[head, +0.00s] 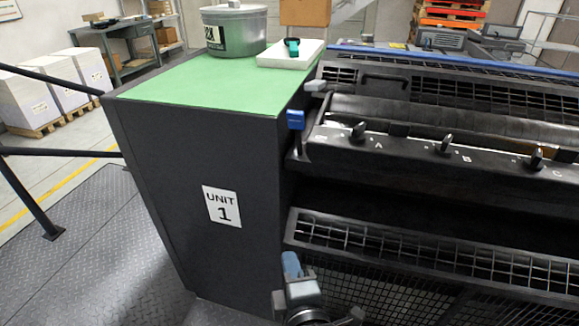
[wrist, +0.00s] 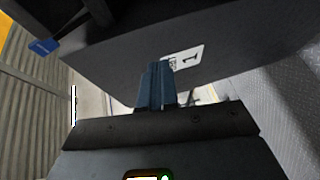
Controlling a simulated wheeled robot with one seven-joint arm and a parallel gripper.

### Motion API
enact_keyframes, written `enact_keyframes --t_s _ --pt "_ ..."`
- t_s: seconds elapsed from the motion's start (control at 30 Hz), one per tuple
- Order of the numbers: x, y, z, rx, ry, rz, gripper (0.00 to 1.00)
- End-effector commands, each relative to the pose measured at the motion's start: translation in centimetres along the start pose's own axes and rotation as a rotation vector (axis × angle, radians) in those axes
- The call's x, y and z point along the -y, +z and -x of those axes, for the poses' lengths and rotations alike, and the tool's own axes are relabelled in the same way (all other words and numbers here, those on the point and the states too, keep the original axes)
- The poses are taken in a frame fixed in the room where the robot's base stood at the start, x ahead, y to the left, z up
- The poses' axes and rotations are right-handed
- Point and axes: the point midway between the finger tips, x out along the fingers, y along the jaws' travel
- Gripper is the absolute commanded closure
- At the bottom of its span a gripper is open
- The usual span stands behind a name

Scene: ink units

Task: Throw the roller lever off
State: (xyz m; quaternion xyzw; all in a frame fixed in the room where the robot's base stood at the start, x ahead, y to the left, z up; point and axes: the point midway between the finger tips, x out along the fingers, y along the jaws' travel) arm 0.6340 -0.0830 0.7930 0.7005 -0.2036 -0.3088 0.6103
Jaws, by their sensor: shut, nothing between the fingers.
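A blue-ended lever (head: 296,119) sticks out at the right edge of the UNIT 1 cabinet, just below its green top. A grey-ended lever (head: 316,86) sits above it. No label shows which is the roller lever. In the wrist view a blue lever end (wrist: 45,46) shows at the upper left on a dark arm. My gripper (head: 291,262) is low in front of the machine, well below both levers, pointing up. Its blue fingers (wrist: 155,88) are together and empty in the wrist view.
The UNIT 1 cabinet (head: 170,190) stands left of my gripper. Black knobs A, B and C (head: 444,144) line the ledge at right. A wire-mesh guard (head: 420,255) juts out below them. A metal tin (head: 235,32) and a white slab (head: 290,55) rest on the green top.

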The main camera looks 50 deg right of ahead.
Motion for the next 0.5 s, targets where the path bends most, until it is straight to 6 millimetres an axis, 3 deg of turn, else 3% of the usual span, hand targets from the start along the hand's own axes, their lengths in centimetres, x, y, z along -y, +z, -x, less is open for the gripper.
enact_keyframes --t_s 0.1,0.3,0.5 --pt "-4.9 -1.8 -2.2 0.157 0.208 0.073 1.0" --pt "-11.6 -3.4 -2.2 0.376 0.468 0.113 1.0" --pt "-14.1 -4.0 -1.4 0.466 0.57 0.112 1.0"
